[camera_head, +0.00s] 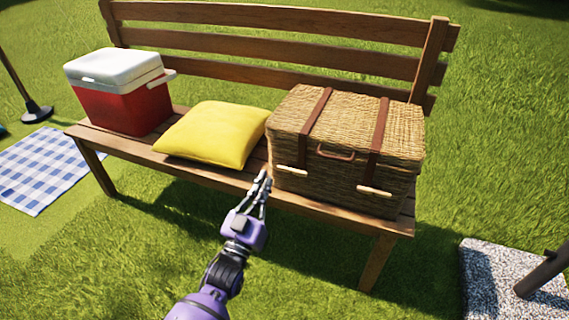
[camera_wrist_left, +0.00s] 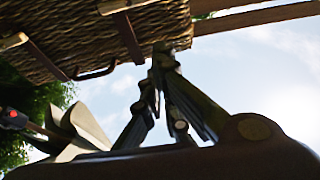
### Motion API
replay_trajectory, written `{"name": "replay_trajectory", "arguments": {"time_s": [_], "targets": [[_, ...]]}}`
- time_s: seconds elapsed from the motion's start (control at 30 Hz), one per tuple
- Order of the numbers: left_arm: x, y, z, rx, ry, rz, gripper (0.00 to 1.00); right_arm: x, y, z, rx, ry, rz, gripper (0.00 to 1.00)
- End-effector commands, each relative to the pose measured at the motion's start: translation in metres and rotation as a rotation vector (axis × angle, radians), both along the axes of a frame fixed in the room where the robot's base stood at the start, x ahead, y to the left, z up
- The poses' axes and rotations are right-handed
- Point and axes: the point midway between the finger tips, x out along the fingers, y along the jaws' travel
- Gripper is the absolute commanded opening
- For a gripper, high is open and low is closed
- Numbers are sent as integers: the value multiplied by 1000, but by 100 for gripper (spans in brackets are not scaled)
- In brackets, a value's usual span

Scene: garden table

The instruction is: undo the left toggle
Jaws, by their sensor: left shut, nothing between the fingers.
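A wicker hamper (camera_head: 342,137) stands closed on the right part of the bench, with two brown straps over its lid. The left toggle (camera_head: 291,171), a pale wooden peg, lies crosswise at the foot of the left strap. The right toggle (camera_head: 374,191) lies crosswise on the right strap. My left gripper (camera_head: 264,176) is shut and empty, its tips just left of the left toggle in the picture, near the hamper's front left corner. In the left wrist view, the fingertips (camera_wrist_left: 162,48) show beside the hamper and apart from the left toggle (camera_wrist_left: 118,5). My right gripper is not seen.
A brown carry handle (camera_head: 335,154) sits between the straps. A yellow cushion (camera_head: 214,134) and a red cool box (camera_head: 121,103) with a white lid share the wooden bench (camera_head: 140,150) to the left. Open grass lies in front of the bench.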

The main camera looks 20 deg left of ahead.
Motion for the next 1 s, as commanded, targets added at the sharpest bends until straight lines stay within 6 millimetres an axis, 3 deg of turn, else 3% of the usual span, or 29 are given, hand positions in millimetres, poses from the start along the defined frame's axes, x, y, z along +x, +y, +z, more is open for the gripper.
{"name": "replay_trajectory", "arguments": {"time_s": [0.43, 0.9, 1.0], "targets": [[8, -1, 3, -2, -3, -2, 0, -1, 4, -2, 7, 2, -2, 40], [95, -3, 32, -2, -3, -2, 0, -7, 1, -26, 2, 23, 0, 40], [95, -3, 11, -3, 5, -1, 0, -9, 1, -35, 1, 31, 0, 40]]}}
